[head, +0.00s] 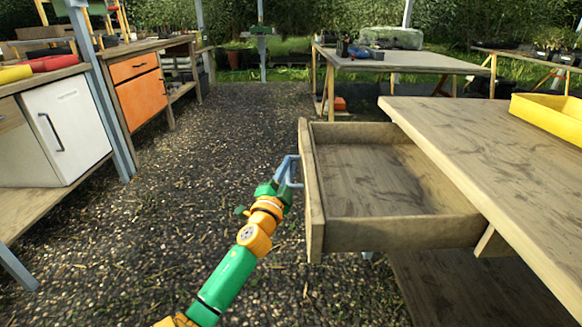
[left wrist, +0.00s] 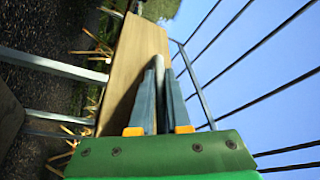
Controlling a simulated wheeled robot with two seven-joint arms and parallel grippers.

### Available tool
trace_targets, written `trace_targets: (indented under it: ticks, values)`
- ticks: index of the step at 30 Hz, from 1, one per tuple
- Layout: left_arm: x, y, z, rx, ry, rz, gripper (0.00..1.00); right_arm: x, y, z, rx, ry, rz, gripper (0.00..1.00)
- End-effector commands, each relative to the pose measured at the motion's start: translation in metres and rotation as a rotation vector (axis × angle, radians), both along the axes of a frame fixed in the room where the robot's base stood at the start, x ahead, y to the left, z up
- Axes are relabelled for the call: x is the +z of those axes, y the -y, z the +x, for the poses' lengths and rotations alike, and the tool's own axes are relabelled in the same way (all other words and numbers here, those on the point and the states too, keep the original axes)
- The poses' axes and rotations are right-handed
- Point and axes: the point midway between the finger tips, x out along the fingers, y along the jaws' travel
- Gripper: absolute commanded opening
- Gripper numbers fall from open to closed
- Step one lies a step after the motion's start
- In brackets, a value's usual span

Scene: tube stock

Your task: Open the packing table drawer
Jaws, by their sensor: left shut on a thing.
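The packing table (head: 480,150) has a wooden top at the right. Its drawer (head: 375,185) stands pulled well out to the left, and its inside looks empty. My left gripper (head: 287,172) is at the outer side of the drawer front (head: 313,190), shut on the grey drawer handle. In the left wrist view the fingers of my left gripper (left wrist: 160,95) close around the grey handle (left wrist: 159,68), with the wooden drawer front (left wrist: 133,60) just beside them. The handle is mostly hidden by the fingers in the head view. My right gripper is not in view.
A yellow tray (head: 548,116) lies on the packing table. A bench with a white cabinet (head: 68,128) and an orange cabinet (head: 138,88) runs along the left. Another table (head: 400,62) stands at the back. The gravel floor (head: 215,130) between is clear.

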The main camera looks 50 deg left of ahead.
Motion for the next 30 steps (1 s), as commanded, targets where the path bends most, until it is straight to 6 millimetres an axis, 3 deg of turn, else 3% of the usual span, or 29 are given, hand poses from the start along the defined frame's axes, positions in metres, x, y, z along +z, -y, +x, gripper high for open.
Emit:
trace_targets:
  ticks: [8,9,11,12,21,30]
  values:
    - [0.000,0.000,0.000,0.001,0.001,0.000,0.00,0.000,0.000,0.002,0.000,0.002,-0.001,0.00]
    - [0.000,0.000,0.000,0.001,0.001,0.000,0.26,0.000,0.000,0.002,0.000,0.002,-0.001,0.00]
    - [0.000,0.000,0.000,0.001,0.001,0.000,0.42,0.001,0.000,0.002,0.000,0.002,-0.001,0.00]
    - [0.000,0.000,0.000,0.001,0.001,0.000,0.45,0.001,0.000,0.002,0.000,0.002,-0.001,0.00]
    - [-0.001,0.003,-0.003,-0.001,0.000,-0.002,0.45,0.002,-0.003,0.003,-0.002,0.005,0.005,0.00]
    - [-0.014,0.031,-0.052,0.000,-0.001,-0.004,0.45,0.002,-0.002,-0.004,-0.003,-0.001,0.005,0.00]
